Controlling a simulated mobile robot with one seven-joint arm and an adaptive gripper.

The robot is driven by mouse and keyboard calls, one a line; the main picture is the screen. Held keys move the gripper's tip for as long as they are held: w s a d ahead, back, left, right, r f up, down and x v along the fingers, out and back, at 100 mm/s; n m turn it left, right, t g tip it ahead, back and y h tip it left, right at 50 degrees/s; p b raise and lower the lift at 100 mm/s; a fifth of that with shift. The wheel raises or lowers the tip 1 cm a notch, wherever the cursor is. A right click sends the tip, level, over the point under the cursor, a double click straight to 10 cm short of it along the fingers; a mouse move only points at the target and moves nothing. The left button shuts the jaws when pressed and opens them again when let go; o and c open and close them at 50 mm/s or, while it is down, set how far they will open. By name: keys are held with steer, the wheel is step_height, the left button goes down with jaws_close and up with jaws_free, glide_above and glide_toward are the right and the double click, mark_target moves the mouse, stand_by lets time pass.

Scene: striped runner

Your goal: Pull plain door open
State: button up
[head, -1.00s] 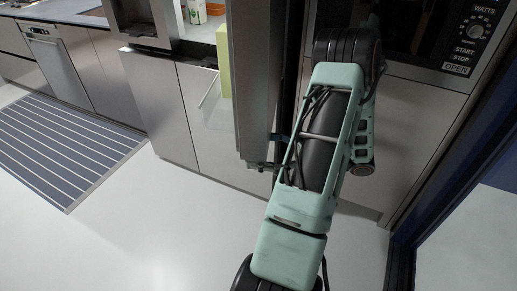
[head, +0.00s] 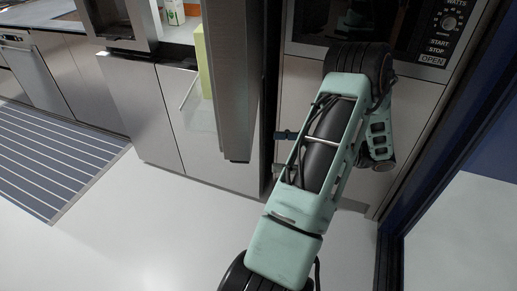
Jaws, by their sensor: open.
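The plain door is a tall steel panel (head: 229,80) in the middle of the head view, seen nearly edge-on and standing out from the cabinet fronts. My mint and black arm crosses the view right of it. Two small dark fingertips of my gripper (head: 281,152) show left of the arm. They are apart, with nothing visible between them, and lie just right of the door's lower edge with a small gap in the picture. The rest of the gripper is hidden behind my arm. I see no handle on the door.
A pale green upright object (head: 205,62) stands left of the door. Steel cabinets (head: 140,105) line the left. A microwave (head: 425,35) is at upper right, and a dark blue frame (head: 440,150) stands at right. A striped runner (head: 55,155) lies left; the white floor in front is clear.

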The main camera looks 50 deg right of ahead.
steer(key=shift+v, duration=1)
